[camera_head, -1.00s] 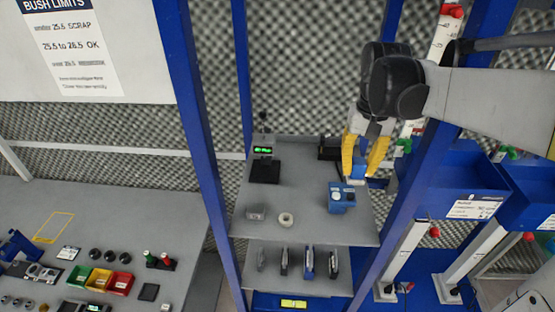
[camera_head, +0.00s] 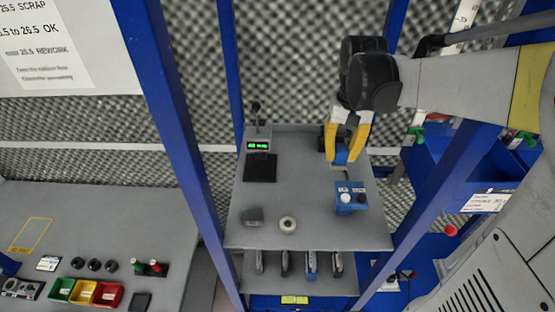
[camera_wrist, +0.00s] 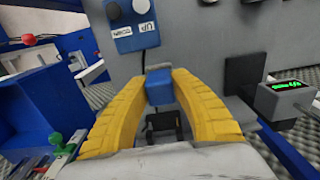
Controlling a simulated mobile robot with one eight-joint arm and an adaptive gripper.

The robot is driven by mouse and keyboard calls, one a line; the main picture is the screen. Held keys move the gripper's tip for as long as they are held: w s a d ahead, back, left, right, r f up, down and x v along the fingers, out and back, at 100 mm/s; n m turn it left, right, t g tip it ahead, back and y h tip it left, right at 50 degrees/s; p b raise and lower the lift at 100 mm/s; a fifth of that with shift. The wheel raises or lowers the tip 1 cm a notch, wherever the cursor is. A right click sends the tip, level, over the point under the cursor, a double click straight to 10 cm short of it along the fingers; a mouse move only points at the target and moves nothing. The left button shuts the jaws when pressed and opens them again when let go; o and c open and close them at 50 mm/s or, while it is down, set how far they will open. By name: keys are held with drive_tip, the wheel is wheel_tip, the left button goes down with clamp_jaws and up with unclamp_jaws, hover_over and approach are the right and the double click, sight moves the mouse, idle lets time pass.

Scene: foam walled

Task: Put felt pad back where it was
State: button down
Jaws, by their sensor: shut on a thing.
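My gripper (camera_head: 344,160), with yellow fingers, is over the back right of the grey shelf (camera_head: 310,190), behind the blue button box (camera_head: 350,197). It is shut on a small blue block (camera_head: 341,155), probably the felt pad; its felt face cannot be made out. In the wrist view the blue block (camera_wrist: 158,88) sits between the fingertips, and the button box (camera_wrist: 131,25) shows beyond them. Whether the block touches the shelf cannot be told. The pad's former place cannot be identified.
A scale display (camera_head: 258,146) with a black plate (camera_head: 260,168) stands at the shelf's back left. The shelf's middle is clear. Blue posts (camera_head: 165,130) flank it.

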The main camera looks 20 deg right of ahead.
drive_tip(key=w+a+f, duration=0.1)
drive_tip(key=a+f, duration=0.1)
drive_tip(key=a, duration=0.1)
drive_tip(key=w+a+f, duration=0.1)
drive_tip(key=a+f, duration=0.1)
drive_tip(key=a, duration=0.2)
drive_tip(key=w+a+f+p, duration=0.1)
drive_tip(key=a+f, duration=0.2)
drive_tip(key=a, duration=0.1)
drive_tip(key=shift+w, duration=0.25)
drive_tip(key=shift+f, duration=0.2)
wheel_tip(320, 180, down, 4)
drive_tip(key=shift+r, duration=0.1)
drive_tip(key=shift+s, duration=0.1)
drive_tip(key=c, duration=1.2)
unclamp_jaws()
